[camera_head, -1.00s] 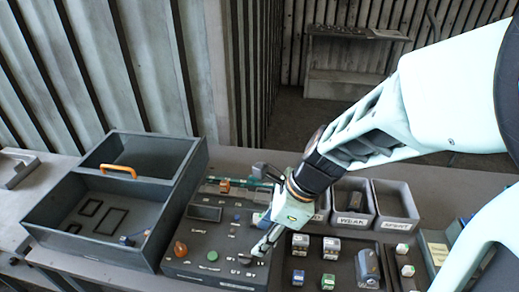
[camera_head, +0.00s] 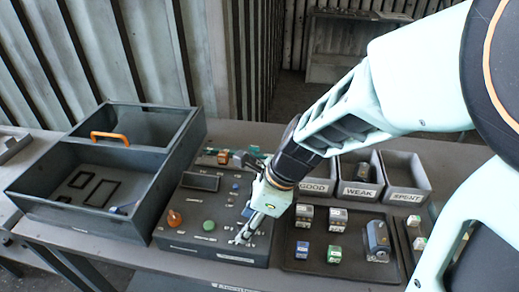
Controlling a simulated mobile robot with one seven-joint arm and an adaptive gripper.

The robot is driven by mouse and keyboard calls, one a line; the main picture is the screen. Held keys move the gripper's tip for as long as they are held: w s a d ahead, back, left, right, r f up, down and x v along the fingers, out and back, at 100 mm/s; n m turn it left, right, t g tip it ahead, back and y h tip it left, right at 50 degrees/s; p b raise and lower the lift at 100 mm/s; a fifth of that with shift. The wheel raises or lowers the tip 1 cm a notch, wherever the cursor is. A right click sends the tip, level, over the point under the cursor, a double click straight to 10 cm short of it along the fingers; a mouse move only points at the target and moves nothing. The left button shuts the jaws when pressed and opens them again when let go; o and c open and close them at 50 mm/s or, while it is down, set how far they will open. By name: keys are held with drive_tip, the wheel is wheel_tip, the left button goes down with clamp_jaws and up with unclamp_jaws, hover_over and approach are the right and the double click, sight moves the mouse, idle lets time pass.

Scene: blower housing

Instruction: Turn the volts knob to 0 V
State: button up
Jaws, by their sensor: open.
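The dark control panel (camera_head: 190,240) lies on the bench with small white markings, an orange knob (camera_head: 174,218) and a green button (camera_head: 208,226). My gripper (camera_head: 243,229) is open, angled down to the left over the panel's right front part. Its fingertips are at or just above the small dark controls there. I cannot tell whether they touch anything. The volts knob cannot be clearly made out; labels are too small to read, and the fingers cover part of that area.
A grey two-part box (camera_head: 100,165) with an orange handle (camera_head: 110,137) stands left of the panel. Bins marked GOOD (camera_head: 314,185), WEAK (camera_head: 362,191) and SPENT (camera_head: 407,195) stand behind right. A tray (camera_head: 310,268) with several small blocks and cells lies right of the panel.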

drive_tip(key=shift+a+f, duration=0.1)
drive_tip(key=shift+f, duration=0.1)
drive_tip(key=shift+c, duration=0.2)
drive_tip(key=c, duration=1.1)
